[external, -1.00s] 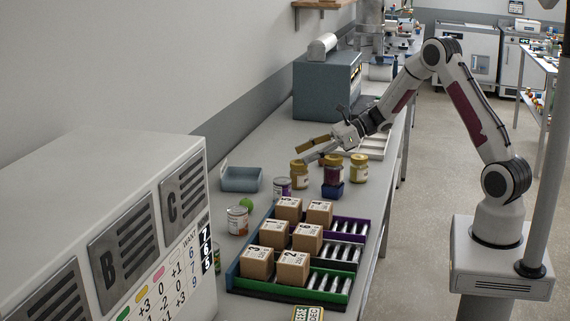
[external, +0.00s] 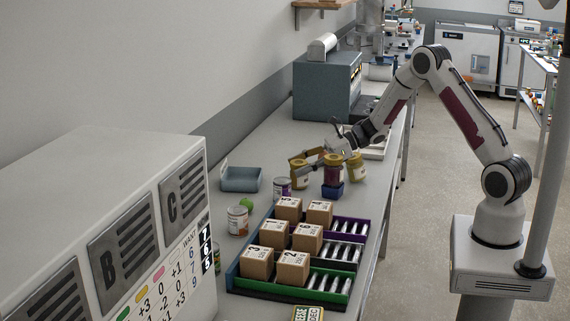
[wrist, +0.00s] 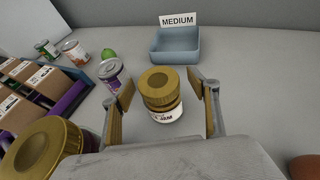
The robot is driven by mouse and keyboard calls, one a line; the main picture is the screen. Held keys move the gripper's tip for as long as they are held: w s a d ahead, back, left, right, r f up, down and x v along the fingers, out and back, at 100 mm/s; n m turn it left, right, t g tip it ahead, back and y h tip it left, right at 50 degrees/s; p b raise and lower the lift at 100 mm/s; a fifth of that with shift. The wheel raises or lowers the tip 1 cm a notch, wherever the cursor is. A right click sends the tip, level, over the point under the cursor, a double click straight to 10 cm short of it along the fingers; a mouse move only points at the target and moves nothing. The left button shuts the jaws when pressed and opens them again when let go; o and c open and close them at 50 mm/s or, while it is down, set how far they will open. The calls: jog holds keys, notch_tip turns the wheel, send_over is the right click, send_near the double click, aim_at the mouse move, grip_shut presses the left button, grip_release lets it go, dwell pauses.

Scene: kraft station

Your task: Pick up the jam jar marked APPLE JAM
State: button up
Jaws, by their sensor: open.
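A jam jar with a gold lid (wrist: 160,85) stands upright on the bench between my fingers in the wrist view. Its white label shows only part of its text, ending in "JAM"; the flavour is not readable. In the external view the jar (external: 299,178) is partly covered by my fingers. My gripper (wrist: 161,94) is open, with one finger on each side of the jar; contact cannot be made out. In the external view my gripper (external: 305,160) is low over the jars.
A dark purple jar (external: 333,174) stands close by on a blue block (external: 332,190); its gold lid (wrist: 42,152) is large at lower left in the wrist view. A yellowish jar (external: 357,169), a can (external: 282,188) and a crate of boxes (external: 345,255) are near. A blue MEDIUM tray (wrist: 183,57) stands behind.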

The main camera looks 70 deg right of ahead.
jog(key=shift+w+a+f, duration=0.1)
jog(key=shift+a+f, duration=0.1)
jog(key=shift+f, duration=0.45)
jog(key=c, duration=1.5)
jog(key=shift+c, duration=0.2)
jog(key=shift+w+r, duration=0.1)
jog(key=shift+r, duration=5.3)
